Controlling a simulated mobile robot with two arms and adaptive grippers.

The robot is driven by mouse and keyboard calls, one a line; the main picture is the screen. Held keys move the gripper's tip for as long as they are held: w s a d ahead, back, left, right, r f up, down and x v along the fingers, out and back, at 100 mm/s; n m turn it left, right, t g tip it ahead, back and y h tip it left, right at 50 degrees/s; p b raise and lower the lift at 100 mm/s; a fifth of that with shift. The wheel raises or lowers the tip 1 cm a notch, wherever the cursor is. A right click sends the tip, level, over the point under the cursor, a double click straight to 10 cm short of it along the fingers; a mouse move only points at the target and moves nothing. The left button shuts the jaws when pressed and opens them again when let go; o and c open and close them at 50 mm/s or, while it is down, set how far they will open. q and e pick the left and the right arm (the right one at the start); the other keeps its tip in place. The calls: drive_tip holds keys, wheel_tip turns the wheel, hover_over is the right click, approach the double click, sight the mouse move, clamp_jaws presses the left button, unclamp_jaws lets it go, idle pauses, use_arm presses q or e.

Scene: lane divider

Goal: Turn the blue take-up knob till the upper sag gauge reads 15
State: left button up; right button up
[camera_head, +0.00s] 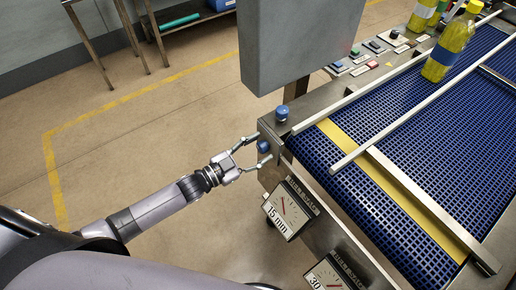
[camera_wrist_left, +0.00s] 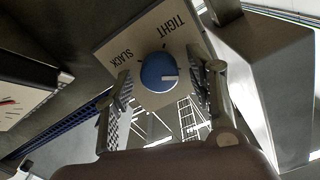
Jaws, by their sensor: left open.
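The blue take-up knob (camera_head: 263,146) is on the end face of the conveyor frame. In the left wrist view the knob (camera_wrist_left: 158,72) has a white pointer mark toward the right and sits on a plate (camera_wrist_left: 122,47) lettered TIGHT and SLACK. My left gripper (camera_head: 256,150) is open, with one finger on either side of the knob; contact cannot be told. The upper gauge (camera_head: 286,208) has a white face, a red needle and a "15 mm" label; its exact reading is too small to tell. My right gripper is not in view.
A second blue knob (camera_head: 281,113) stands on top of the frame corner. A lower gauge (camera_head: 328,274) labelled 30 is partly cut off. A grey panel (camera_head: 298,45) hangs above. Yellow bottles (camera_head: 447,48) stand on the blue belt (camera_head: 400,110). The floor at left is clear.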

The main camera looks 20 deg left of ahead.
use_arm(q)
drive_tip(key=v, duration=1.1)
drive_tip(key=shift+s+a, duration=0.3)
drive_tip(key=s+a+f+n+g+y, duration=0.1)
drive_tip(key=a+f+n+y, duration=0.15)
drive_tip(key=f, duration=0.55)
drive_tip(key=a+f+n+y, duration=0.2)
drive_tip(key=a+f+y, duration=0.15)
drive_tip(key=f, duration=0.45)
drive_tip(key=s+a+f+n+g+y, duration=0.1)
drive_tip(key=s+f+g+y, duration=0.1)
drive_tip(key=s+f, duration=0.45)
drive_tip(key=s+a+f+n+g+y, duration=0.1)
drive_tip(key=s+f+n+g+y, duration=0.2)
drive_tip(key=f, duration=0.7)
drive_tip(key=s+d+f+g, duration=0.2)
drive_tip(key=s+f, duration=0.2)
drive_tip(key=s, duration=0.4)
drive_tip(key=s+d+f+g, duration=0.2)
drive_tip(key=s+f, duration=0.2)
drive_tip(key=s, duration=0.3)
drive_tip(key=s+d+f+g+b, duration=0.1)
drive_tip(key=s+d+f+g, duration=0.1)
drive_tip(key=s, duration=0.6)
drive_tip(key=shift+s+d+f+n+g, duration=0.35)
drive_tip(key=shift+f+g, duration=0.25)
drive_tip(key=shift+f, duration=0.3)
